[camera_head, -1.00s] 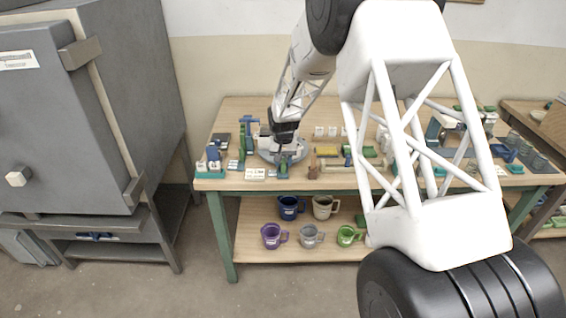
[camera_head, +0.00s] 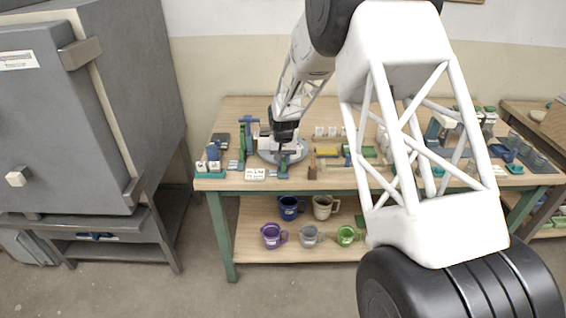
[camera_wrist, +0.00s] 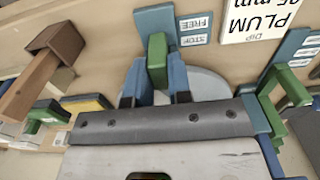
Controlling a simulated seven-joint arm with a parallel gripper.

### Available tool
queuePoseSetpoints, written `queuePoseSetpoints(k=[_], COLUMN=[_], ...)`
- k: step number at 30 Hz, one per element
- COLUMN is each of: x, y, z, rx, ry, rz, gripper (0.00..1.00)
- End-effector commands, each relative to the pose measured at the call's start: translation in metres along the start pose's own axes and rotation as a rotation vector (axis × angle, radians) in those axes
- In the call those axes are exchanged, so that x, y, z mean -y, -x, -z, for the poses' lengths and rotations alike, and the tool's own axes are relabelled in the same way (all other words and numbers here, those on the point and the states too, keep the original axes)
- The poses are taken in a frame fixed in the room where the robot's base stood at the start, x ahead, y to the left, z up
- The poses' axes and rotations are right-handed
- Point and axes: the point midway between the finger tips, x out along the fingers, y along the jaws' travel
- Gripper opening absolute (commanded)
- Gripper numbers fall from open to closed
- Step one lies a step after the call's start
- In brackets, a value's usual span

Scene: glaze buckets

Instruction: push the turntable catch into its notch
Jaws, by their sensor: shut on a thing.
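The turntable (camera_head: 296,155) is a grey disc near the front left of the bench; part of its rim (camera_wrist: 208,84) shows behind my gripper in the wrist view. The catch is a green block (camera_wrist: 157,50) on a blue slide (camera_wrist: 154,20), with "FREE" and "STOP" labels beside it. The green block stands nearest the "STOP" label. My gripper (camera_wrist: 156,82) is shut on the green catch, one blue finger on each side. In the head view my gripper (camera_head: 284,146) is over the front of the turntable. The notch is hidden.
A "PLUM" card (camera_wrist: 259,18) lies right of the catch in the wrist view. A brown block (camera_wrist: 54,50) stands to the left. A green-and-blue fixture (camera_wrist: 275,100) stands close on the right. Several mugs, one purple (camera_head: 272,235), are on the lower shelf.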

Motion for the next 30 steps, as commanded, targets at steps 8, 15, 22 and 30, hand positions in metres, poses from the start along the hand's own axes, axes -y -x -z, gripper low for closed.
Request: queuePoseSetpoints(k=[8,15,22,30], x=[0.001,0.001,0.001,0.001], y=[0.001,0.001,0.001,0.001], z=[0.006,0.011,0.012,0.012], rx=[-0.002,-0.002,-0.002,-0.002], ry=[0.001,0.001,0.001,0.001], rz=[0.001,0.001,0.001,0.001], gripper=[0.0,0.0,0.0,0.22])
